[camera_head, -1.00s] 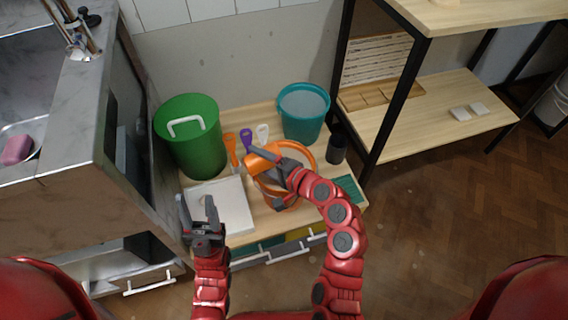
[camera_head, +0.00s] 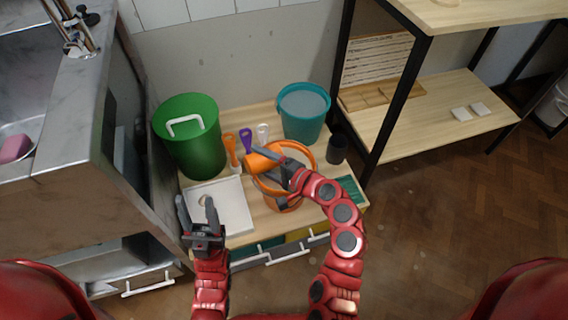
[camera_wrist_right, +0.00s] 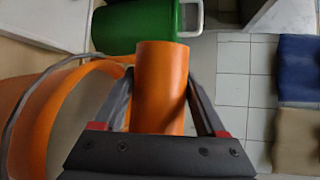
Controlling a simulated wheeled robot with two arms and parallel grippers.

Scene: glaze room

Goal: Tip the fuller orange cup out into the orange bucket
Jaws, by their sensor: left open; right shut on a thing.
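My right gripper (camera_head: 276,163) is shut on an orange cup (camera_head: 257,163), held tilted on its side at the left rim of the orange bucket (camera_head: 284,200). In the right wrist view the cup (camera_wrist_right: 161,88) stands between the two fingers, with the orange bucket (camera_wrist_right: 78,112) beside it at the left. The cup's opening and contents are hidden. The bucket's inside is mostly covered by my right gripper and arm. My left gripper (camera_head: 196,205) is open and empty, above the front left of the table by a white tray.
A green bucket (camera_head: 190,140) and a teal bucket (camera_head: 303,115) stand at the back. Orange, purple and white utensils lie between them. A dark cup (camera_head: 337,149) stands right of the orange bucket. The white tray (camera_head: 232,208) lies front left; a black-framed shelf rises at right.

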